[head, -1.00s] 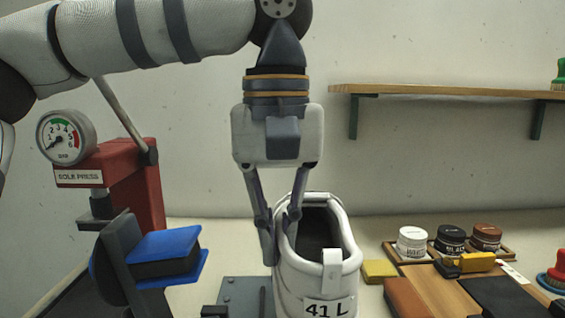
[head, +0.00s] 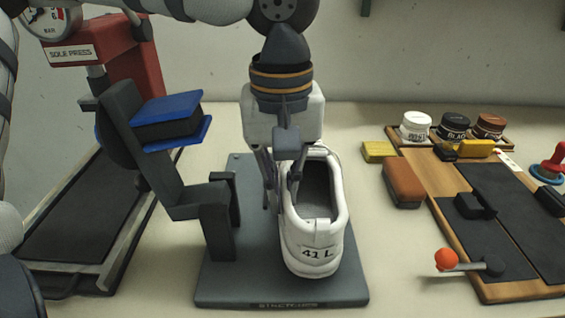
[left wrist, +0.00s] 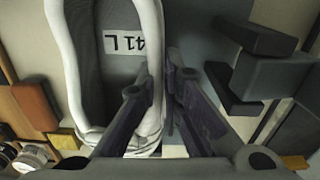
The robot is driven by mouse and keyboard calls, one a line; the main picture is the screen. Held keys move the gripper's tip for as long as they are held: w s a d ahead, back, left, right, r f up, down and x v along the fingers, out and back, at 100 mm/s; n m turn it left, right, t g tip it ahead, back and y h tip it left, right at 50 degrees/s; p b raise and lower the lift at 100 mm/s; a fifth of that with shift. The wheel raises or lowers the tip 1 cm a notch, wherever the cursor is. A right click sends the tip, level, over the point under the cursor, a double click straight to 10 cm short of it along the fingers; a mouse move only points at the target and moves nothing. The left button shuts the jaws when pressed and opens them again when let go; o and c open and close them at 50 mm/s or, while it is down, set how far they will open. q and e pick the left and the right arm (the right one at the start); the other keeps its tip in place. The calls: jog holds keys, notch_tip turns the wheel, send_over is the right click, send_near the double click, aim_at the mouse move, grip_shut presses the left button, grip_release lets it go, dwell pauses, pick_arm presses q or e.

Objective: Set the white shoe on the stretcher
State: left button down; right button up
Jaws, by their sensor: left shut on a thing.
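The white shoe (head: 335,245), marked 41 L at its near end, is over the dark grey base plate (head: 225,290) of the stretcher in the head view. I cannot tell whether its sole touches the plate. My left gripper (head: 283,205) points down and is shut on the shoe's left wall near the opening. In the left wrist view the shoe (left wrist: 65,50) fills the left side. One finger of my left gripper (left wrist: 163,95) is inside the opening and the other is outside. The shoe's underside is hidden. My right gripper is not in view.
A black bracket (head: 185,208) with a blue-edged block (head: 165,117) rises at the plate's left. The red sole press (head: 130,75) stands further left. At right are a wooden board (head: 430,190), several jars and a brown block (head: 403,183).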

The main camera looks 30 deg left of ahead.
pick_arm(q)
jog(key=shift+f, duration=0.25)
jog(key=shift+f, duration=0.5)
jog(key=c, duration=1.7)
grip_release()
